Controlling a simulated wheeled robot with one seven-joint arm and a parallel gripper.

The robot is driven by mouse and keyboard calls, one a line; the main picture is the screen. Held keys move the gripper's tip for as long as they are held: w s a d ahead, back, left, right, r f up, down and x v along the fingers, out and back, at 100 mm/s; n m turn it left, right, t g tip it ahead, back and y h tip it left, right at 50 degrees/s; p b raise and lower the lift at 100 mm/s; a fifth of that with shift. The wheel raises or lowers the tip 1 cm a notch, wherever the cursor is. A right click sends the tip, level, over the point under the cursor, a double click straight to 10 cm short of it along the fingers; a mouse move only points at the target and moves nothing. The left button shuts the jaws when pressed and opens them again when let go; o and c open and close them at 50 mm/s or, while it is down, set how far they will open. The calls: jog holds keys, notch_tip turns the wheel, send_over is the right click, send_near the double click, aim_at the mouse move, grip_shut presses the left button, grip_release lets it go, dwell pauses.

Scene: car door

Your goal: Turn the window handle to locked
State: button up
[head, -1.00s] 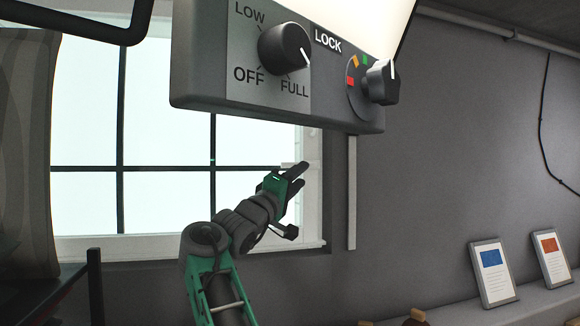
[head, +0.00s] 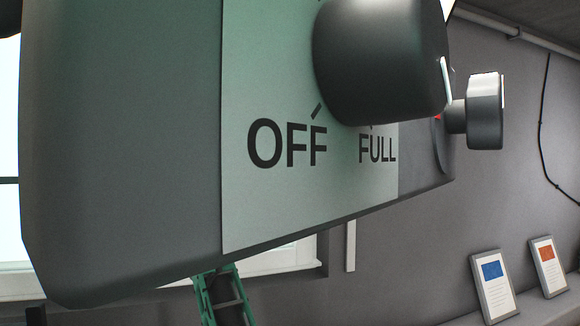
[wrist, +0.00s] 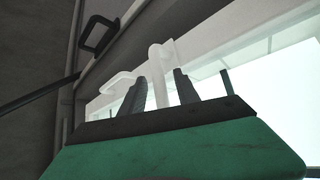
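In the wrist view, a white window handle (wrist: 158,72) is at the window's edge, its long part roughly upright in the picture. My gripper (wrist: 160,84) is open, with one dark finger on each side of that handle. I cannot tell whether either finger touches it. A second white curved piece (wrist: 118,82) shows left of the left finger. In the head view the handle and my gripper are hidden behind a grey control box; only part of my green arm shows below it.
The control box (head: 130,150) fills much of the head view, with a large black knob (head: 380,62) and a smaller knob (head: 484,112). Two framed cards, blue (head: 494,285) and orange (head: 548,265), stand on a ledge at right. A dark bracket (wrist: 97,35) is upper left in the wrist view.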

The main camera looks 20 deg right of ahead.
jog(key=shift+w+d+r, duration=0.1)
jog(key=shift+d, duration=0.15)
jog(key=shift+c, duration=0.4)
grip_shut()
dwell(0.9)
